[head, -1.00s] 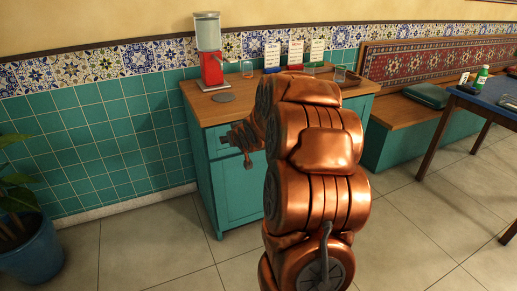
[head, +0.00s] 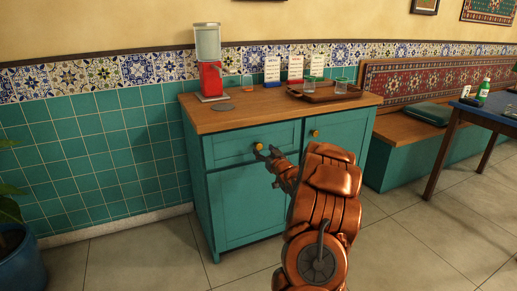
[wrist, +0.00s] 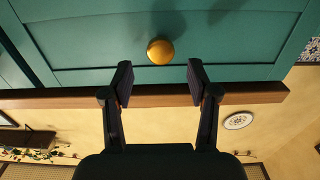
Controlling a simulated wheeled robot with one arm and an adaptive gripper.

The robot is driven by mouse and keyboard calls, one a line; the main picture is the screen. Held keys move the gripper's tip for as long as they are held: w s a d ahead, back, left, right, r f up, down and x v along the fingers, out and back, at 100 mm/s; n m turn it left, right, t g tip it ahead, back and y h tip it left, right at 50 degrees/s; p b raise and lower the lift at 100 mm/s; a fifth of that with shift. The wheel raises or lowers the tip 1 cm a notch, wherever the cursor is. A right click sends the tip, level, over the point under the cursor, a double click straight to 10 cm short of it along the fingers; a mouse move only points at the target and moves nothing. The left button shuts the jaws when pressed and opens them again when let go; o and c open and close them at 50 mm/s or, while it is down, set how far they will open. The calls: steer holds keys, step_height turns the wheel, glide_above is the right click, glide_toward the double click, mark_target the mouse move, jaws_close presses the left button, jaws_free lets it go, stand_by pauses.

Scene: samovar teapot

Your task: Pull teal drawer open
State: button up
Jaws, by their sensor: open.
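The teal drawer (head: 232,149) is the left one of two under the wooden counter, and its front looks flush with the cabinet. Its round brass knob (head: 258,146) shows just beyond my gripper (head: 267,154). In the wrist view, which looks upside down, the knob (wrist: 160,51) stands out from the teal drawer front (wrist: 100,35). It lies centred between the lines of my two fingers, slightly ahead of the tips. My gripper (wrist: 160,79) is open and empty. I cannot tell if a fingertip touches the drawer front.
A second brass knob (head: 315,133) is on the drawer to the right. The tiled floor (head: 120,265) in front is clear.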

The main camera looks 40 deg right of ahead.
mark_target(259, 146)
steer(key=shift+b+x, duration=0.5)
steer(key=shift+x, duration=2.35)
jaws_close()
